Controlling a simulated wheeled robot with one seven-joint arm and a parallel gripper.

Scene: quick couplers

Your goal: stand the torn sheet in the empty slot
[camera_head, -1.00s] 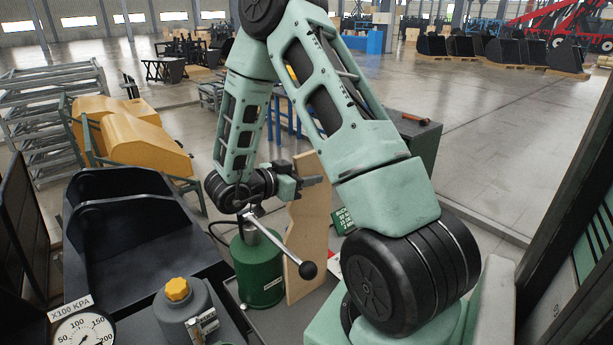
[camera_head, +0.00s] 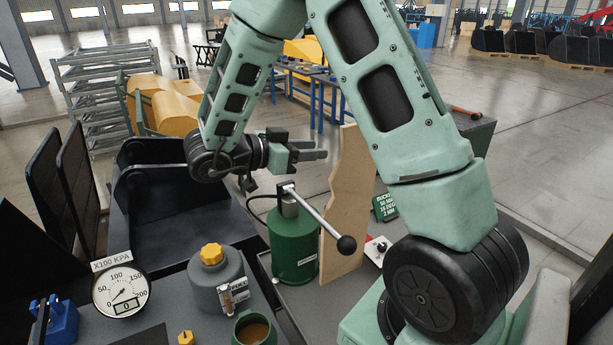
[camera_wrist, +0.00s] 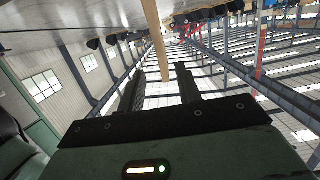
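The torn sheet is most likely the tan board (camera_head: 346,210) with a ragged left edge, standing upright behind the green jack in the head view. What holds its foot is hidden. My gripper (camera_head: 312,151) is just left of the board's upper part, its fingers pointing right towards it, apart from it. In the wrist view my gripper (camera_wrist: 160,92) has its fingers spread with nothing held. The board shows there as a thin tan strip (camera_wrist: 156,38), edge-on, ahead of the gap between the fingers. I cannot make out an empty slot.
The green jack (camera_head: 292,243) with its black-knobbed lever (camera_head: 322,220) stands in front of the board. A gauge (camera_head: 121,290), a grey canister (camera_head: 215,282) and a green cup (camera_head: 254,331) are nearer. A green sign (camera_head: 385,207) stands right of the board.

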